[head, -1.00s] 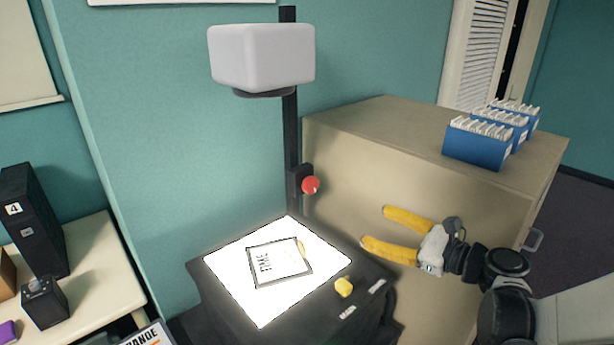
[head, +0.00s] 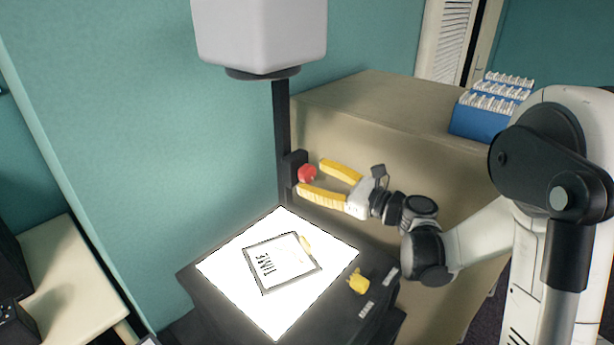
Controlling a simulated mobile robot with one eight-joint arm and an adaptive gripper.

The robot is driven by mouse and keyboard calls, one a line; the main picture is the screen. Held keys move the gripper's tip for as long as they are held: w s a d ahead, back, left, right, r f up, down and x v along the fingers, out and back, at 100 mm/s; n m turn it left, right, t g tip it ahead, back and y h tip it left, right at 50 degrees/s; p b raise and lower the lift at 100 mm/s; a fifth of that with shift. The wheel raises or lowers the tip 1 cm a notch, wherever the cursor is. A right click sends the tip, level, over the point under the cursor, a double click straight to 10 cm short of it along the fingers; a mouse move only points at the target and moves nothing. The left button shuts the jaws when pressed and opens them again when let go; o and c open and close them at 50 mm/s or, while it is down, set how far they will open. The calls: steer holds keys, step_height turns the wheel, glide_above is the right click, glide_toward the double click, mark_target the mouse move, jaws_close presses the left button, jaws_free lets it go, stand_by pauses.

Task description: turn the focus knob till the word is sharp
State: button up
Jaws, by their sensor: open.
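The overhead projector has a glowing white stage (head: 235,258), a dark upright post (head: 281,130) and a pale head (head: 260,35). The red knob (head: 306,174) sits on a dark block on the post. My gripper (head: 312,177) is open, its two yellow fingers pointing left at the knob. The tips are at the knob, one above and one below in the picture; I cannot tell whether they touch it. A framed sheet (head: 292,276) with small dark print lies on the stage. No projected word is in view, so its sharpness cannot be seen.
A yellow knob (head: 357,281) and pale labels (head: 366,309) are on the projector's front edge. A beige cabinet (head: 400,105) with blue file boxes (head: 482,120) stands behind my arm. A pale table (head: 70,275) is at the left.

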steer(key=shift+x, duration=1.15)
steer(key=shift+c, duration=0.2)
steer(key=c, duration=1.1)
steer(key=n+b, duration=0.1)
steer(key=n, duration=0.4)
steer(key=shift+c, duration=0.3)
steer(key=o, duration=1.2)
